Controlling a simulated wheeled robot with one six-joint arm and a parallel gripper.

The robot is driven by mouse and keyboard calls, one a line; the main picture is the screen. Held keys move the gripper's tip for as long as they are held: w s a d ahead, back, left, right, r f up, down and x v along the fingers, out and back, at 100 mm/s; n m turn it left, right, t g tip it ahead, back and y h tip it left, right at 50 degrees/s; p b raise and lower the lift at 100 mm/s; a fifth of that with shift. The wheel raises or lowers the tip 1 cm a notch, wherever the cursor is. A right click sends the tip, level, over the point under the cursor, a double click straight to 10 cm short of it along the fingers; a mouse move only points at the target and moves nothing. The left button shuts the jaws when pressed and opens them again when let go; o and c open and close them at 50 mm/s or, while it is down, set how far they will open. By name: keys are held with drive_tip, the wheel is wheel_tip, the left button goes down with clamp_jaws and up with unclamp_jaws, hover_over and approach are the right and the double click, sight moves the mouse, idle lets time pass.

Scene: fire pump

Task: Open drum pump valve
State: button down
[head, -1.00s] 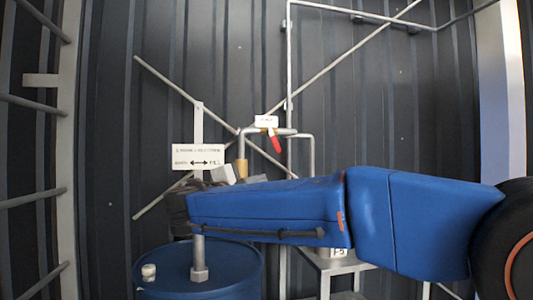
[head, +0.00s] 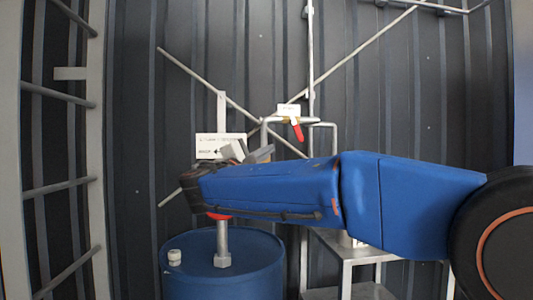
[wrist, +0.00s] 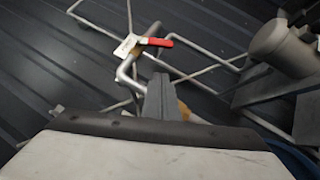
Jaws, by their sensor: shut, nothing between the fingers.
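A small valve with a red handle (head: 298,131) sits on the grey pipe by the back wall, with a white tag (head: 288,110) hanging at it. In the wrist view the red handle (wrist: 157,42) lies beyond the fingertips, with the tag to its left. My gripper (wrist: 160,80) is shut and empty, apart from the handle. In the head view my gripper (head: 262,153) is partly hidden behind my blue arm, left of and below the handle. A blue drum (head: 240,265) stands below, with an upright grey pipe (head: 222,240). A red part (head: 218,216) shows just under my arm.
A white sign (head: 208,146) stands on a post behind my wrist and partly hidden by it. A grey metal stand (head: 345,250) is right of the drum. Ladder-like rails (head: 60,185) are at the left. Diagonal bars cross the dark wall.

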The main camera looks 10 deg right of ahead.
sight(299, 137)
drive_tip(key=w+d+r, duration=0.3)
drive_tip(key=w+d, duration=0.1)
drive_tip(key=d, duration=0.4)
drive_tip(key=shift+w+r, duration=0.2)
drive_tip(key=shift+w, duration=0.15)
drive_tip(key=shift+d+n+t, duration=0.4)
drive_tip(key=shift+n+t, duration=0.1)
drive_tip(key=shift+d+f+n+t, duration=0.1)
drive_tip(key=shift+d+n+t, duration=0.75)
drive_tip(key=shift+n, duration=0.35)
drive_tip(key=shift+d+r, duration=0.45)
drive_tip(key=shift+d, duration=0.4)
drive_tip(key=shift+d+r, duration=0.5)
drive_tip(key=shift+d, duration=0.3)
drive_tip(key=shift+d+r, duration=0.45)
drive_tip(key=shift+d, duration=0.4)
drive_tip(key=shift+r, duration=0.1)
